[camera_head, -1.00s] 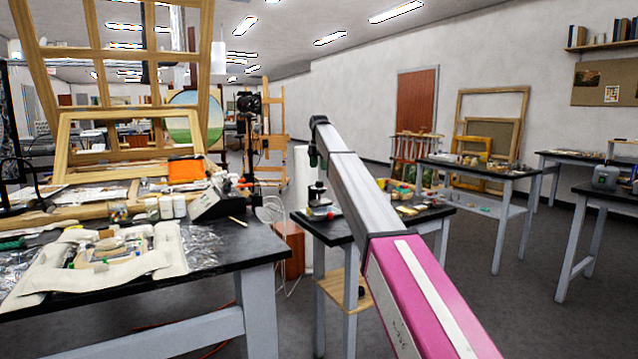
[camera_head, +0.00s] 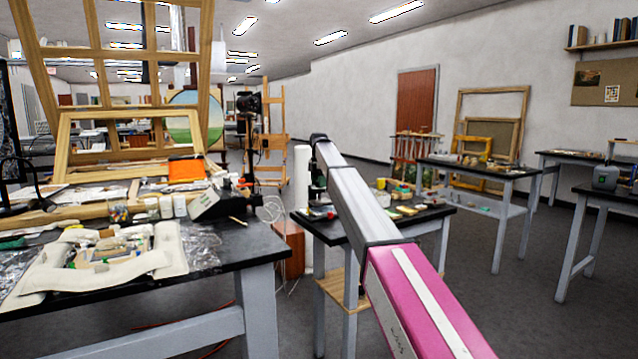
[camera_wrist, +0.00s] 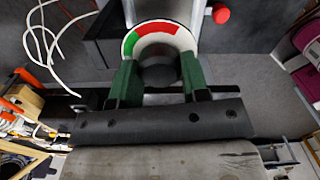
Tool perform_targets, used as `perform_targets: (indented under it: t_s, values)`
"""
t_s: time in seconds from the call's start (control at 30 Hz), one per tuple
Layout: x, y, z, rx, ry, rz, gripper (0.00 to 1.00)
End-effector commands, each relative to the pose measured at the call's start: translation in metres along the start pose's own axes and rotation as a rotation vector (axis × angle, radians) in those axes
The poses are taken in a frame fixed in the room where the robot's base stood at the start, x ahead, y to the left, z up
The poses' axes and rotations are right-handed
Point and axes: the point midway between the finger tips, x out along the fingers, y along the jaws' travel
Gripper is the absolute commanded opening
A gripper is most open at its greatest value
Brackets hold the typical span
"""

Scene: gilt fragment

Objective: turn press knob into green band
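In the wrist view a round dial (camera_wrist: 131,43) carries a white ring with a green band at its left and a red band (camera_wrist: 158,28) across its top. A dark round knob (camera_wrist: 158,74) sits at its middle. My gripper (camera_wrist: 158,68) is over the dial, its two green fingers spread on either side of the knob. I cannot tell whether they touch it. The near side of the dial is hidden by the fingers and gripper body. In the head view my gripper is low over the small black table (camera_head: 330,236), mostly hidden by my arm; the dial is not visible there.
A red ball-like knob (camera_wrist: 221,14) stands right of the dial in the wrist view. White cables (camera_wrist: 45,45) hang at left. In the head view a cluttered workbench (camera_head: 235,247) stands left, and a white roll (camera_head: 301,180) stands behind the small table.

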Motion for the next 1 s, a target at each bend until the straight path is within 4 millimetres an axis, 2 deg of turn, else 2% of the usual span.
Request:
perform_targets:
  t_s: [0.27, 0.47, 1.0]
  values:
    - [-0.0004, 0.0003, 0.0000, 0.029, 0.000, 0.001, 0.18]
    - [-0.0006, 0.0006, 0.0000, 0.126, 0.000, 0.001, 0.18]
    - [-0.0008, 0.0021, 0.0005, 0.612, 0.000, 0.001, 0.18]
